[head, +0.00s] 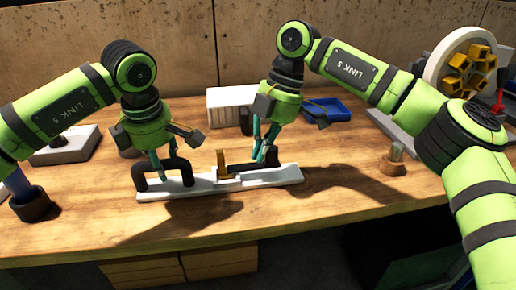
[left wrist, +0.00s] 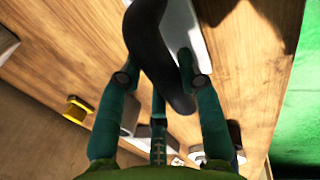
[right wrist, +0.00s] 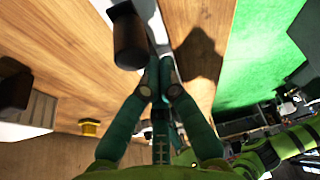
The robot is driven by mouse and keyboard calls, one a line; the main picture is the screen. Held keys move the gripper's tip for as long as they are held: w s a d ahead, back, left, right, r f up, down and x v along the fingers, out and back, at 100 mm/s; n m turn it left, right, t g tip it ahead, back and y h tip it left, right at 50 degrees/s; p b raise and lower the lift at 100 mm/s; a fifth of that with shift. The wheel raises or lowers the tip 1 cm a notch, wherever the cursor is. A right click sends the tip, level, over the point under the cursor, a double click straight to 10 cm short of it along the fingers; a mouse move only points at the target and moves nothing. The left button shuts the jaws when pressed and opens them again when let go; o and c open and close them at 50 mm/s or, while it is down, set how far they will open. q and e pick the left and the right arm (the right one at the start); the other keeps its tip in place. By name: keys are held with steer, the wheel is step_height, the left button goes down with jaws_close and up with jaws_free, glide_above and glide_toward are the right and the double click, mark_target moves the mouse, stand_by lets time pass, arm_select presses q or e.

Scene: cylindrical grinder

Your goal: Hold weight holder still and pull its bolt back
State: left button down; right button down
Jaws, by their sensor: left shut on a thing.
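The weight holder has a long white base (head: 285,176) lying on the wooden bench. A black arched handle (head: 139,177) stands on its left part. Right of the middle are a brass-yellow upright piece (head: 222,165) and a dark horizontal bolt (head: 242,168). My left gripper (head: 161,168) is shut on the handle from above; the left wrist view shows the dark handle (left wrist: 155,45) between its fingers. My right gripper (head: 265,158) is at the right end of the bolt, its fingertips together. In the right wrist view a dark cylindrical part (right wrist: 130,42) is beside these fingertips. Contact there is unclear.
A white block (head: 228,108) and a blue tray (head: 335,109) are behind the holder. A wheel machine with yellow parts (head: 468,68) stands at the back right. A small brown cup with a peg (head: 393,163) is right of the holder. The bench front is clear.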

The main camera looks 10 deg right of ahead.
arm_select(q)
steer(key=shift+a, duration=0.1)
arm_select(e)
steer(key=shift+d, duration=2.65)
steer(key=a, duration=0.2)
steer(key=s+a+r, duration=0.1)
steer(key=a, duration=0.1)
steer(key=v, duration=0.9)
